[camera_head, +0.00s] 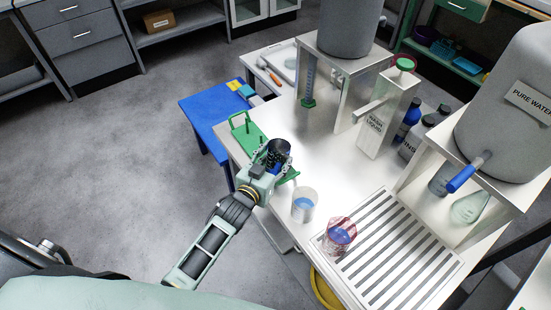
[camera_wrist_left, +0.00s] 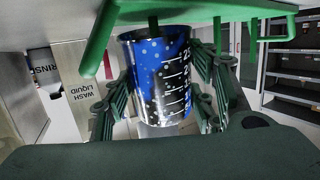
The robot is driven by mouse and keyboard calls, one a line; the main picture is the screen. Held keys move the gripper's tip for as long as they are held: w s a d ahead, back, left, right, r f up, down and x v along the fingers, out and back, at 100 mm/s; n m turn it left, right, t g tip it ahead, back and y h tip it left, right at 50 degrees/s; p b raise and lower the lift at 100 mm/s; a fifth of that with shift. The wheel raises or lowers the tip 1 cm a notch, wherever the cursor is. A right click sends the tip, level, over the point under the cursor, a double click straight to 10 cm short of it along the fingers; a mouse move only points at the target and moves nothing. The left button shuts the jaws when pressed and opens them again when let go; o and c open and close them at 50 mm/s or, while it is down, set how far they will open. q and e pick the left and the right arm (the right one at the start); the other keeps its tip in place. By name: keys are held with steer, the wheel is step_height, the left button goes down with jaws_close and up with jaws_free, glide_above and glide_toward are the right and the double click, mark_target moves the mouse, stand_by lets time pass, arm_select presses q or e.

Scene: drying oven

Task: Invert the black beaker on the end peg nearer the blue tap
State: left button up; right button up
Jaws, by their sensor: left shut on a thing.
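The black beaker (camera_head: 279,149) is held by my left gripper (camera_head: 268,166), which is shut around its side, over the green peg rack (camera_head: 243,134). In the left wrist view, which appears upside down, the beaker (camera_wrist_left: 156,80) shows white dots, scale marks and blue areas. Its rim faces the rack (camera_wrist_left: 215,10), and a peg (camera_wrist_left: 153,22) lines up with the rim. I cannot tell how far the peg is inside. Other green pegs (camera_wrist_left: 102,48) stand to the sides. The blue tap (camera_head: 465,177) is on the pure water tank at right. My right gripper is not in view.
A clear beaker with blue liquid (camera_head: 304,206) and a red-patterned beaker (camera_head: 340,237) stand close to my arm's right. A slotted drain tray (camera_head: 395,262) lies nearer. The wash liquid container (camera_head: 388,118) and bottles (camera_head: 408,120) stand behind. A blue table (camera_head: 203,116) is at left.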

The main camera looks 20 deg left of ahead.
arm_select(q)
steer(key=shift+f, duration=0.35)
steer(key=o, duration=1.4)
steer(key=shift+c, duration=0.2)
steer(key=v, duration=1.2)
